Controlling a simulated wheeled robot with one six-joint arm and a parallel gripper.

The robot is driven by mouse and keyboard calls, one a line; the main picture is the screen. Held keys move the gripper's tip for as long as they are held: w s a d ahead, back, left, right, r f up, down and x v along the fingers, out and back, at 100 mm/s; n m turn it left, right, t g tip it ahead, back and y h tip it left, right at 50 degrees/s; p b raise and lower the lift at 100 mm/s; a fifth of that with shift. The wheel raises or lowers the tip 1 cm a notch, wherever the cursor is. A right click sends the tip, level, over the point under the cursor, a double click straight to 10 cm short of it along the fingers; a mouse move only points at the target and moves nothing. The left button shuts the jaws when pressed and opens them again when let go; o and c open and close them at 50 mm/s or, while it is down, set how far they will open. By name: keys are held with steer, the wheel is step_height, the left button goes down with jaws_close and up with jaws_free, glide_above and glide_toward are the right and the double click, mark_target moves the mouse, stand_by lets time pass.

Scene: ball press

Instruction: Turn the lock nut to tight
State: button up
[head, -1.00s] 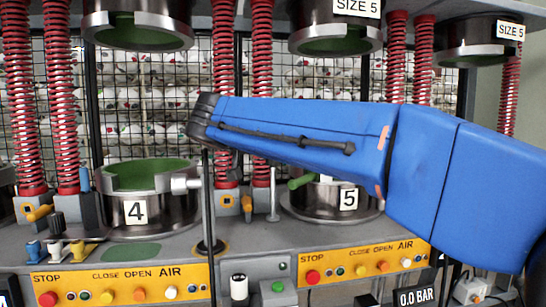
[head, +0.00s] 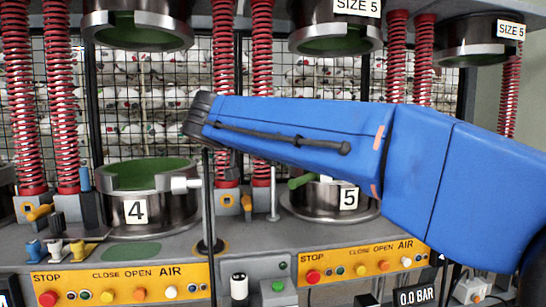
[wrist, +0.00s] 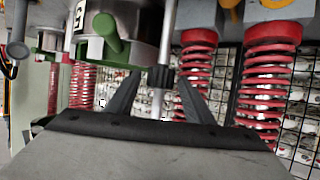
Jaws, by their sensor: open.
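In the wrist view, a dark ribbed collar (wrist: 160,78), which looks like the lock nut, sits on an upright metal rod (wrist: 168,35). My gripper (wrist: 158,80) is open, with one black finger on each side of the rod near the collar. I cannot tell whether the fingers touch it. The nut is not clear in the head view, where my blue arm reaches in from the right and its dark end hangs between stations 4 and 5.
A green handle (wrist: 107,32) is close to the left finger in the wrist view. Red springs (wrist: 268,75) stand to the right. In the head view, press 4 (head: 150,205) and press 5 (head: 330,205) flank the arm's end, above yellow button panels (head: 120,285).

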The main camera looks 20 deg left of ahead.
steer(key=v, duration=1.7)
steer(key=shift+f, duration=0.1)
steer(key=w+d+f+n+g, duration=0.1)
steer(key=w+d+f, duration=0.15)
steer(key=d, duration=0.35)
steer(key=w+d+f+g+h, duration=0.1)
steer(key=w+d+f, duration=0.15)
steer(key=d, duration=0.35)
steer(key=w+d+f+n+g, duration=0.1)
steer(key=w+d+f, duration=0.1)
steer(key=w+d, duration=0.3)
steer(key=s+d+f+g, duration=0.1)
steer(key=d+f, duration=0.4)
steer(key=d, duration=0.5)
steer(key=s+d+f+g, duration=0.15)
steer(key=d+f, duration=0.35)
steer(key=d, duration=0.6)
steer(key=s+d+f+g+y, duration=0.1)
steer(key=s+d+f, duration=0.9)
steer(key=f, duration=0.3)
steer(key=s+d+f+g+y, duration=0.1)
steer(key=s+d+f+g, duration=0.1)
steer(key=s+d+f, duration=0.8)
step_height(320, 180, down, 4)
steer(key=shift+s+r+y, duration=0.2)
steer(key=shift+s+y, duration=0.2)
steer(key=shift+s, duration=0.15)
